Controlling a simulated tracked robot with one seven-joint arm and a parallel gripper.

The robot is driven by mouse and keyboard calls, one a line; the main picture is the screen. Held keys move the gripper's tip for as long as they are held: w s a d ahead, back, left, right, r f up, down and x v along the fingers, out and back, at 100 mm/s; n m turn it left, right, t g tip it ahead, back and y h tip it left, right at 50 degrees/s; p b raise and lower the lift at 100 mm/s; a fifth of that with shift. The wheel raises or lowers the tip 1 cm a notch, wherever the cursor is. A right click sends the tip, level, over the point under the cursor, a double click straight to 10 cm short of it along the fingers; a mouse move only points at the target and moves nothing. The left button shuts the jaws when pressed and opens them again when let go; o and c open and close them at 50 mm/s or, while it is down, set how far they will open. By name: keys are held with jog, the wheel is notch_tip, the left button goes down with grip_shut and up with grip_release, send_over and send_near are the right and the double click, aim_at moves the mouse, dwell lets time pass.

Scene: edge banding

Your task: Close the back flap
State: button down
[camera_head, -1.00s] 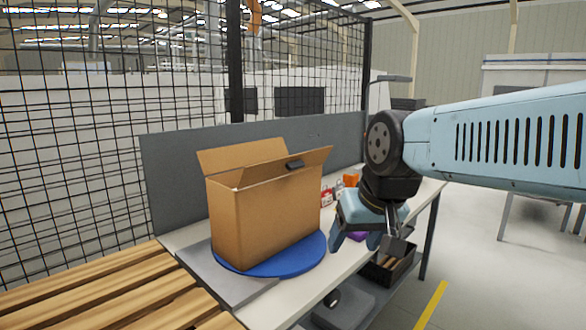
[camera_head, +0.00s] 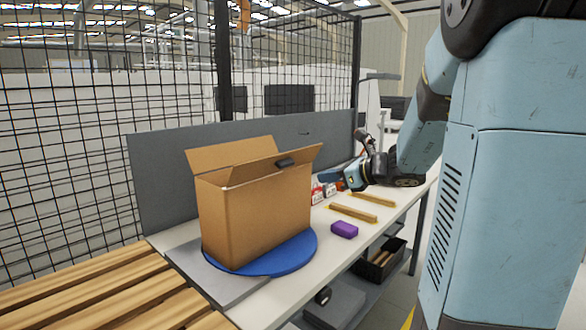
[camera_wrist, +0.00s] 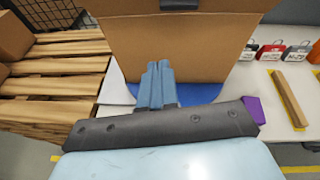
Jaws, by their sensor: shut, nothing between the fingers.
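An open brown cardboard box (camera_head: 255,215) stands upright on a blue round turntable (camera_head: 300,258). Its far flap (camera_head: 230,153) stands up and leans outward at the back left. Another long flap (camera_head: 305,158) also stands open on the near right, with a small dark piece (camera_head: 286,162) on it. In the wrist view the box's brown side (camera_wrist: 205,50) fills the upper middle. My gripper (camera_head: 335,178) is right of the box in the head view. In the wrist view its blue fingers (camera_wrist: 158,75) are together and empty, pointing at the box side; contact cannot be told.
A purple block (camera_head: 344,230) and wooden strips (camera_head: 353,213) lie on the white table right of the box. Small red and white items (camera_head: 317,193) stand near my gripper. A grey panel (camera_head: 155,185) rises behind; a slatted wooden surface (camera_head: 100,300) is at left.

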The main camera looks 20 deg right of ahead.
jog(key=w+d+m+t, duration=0.1)
jog(key=w+d+m, duration=0.1)
send_near(283, 165)
jog(key=w+f, duration=0.4)
jog(key=w, duration=0.2)
jog(key=shift+w+a+r, duration=0.4)
jog(key=shift+a+r, duration=0.1)
jog(key=shift+a, duration=0.05)
jog(key=shift+d+r+h, duration=0.15)
jog(key=shift+d+h, duration=0.05)
jog(key=shift+h, duration=0.1)
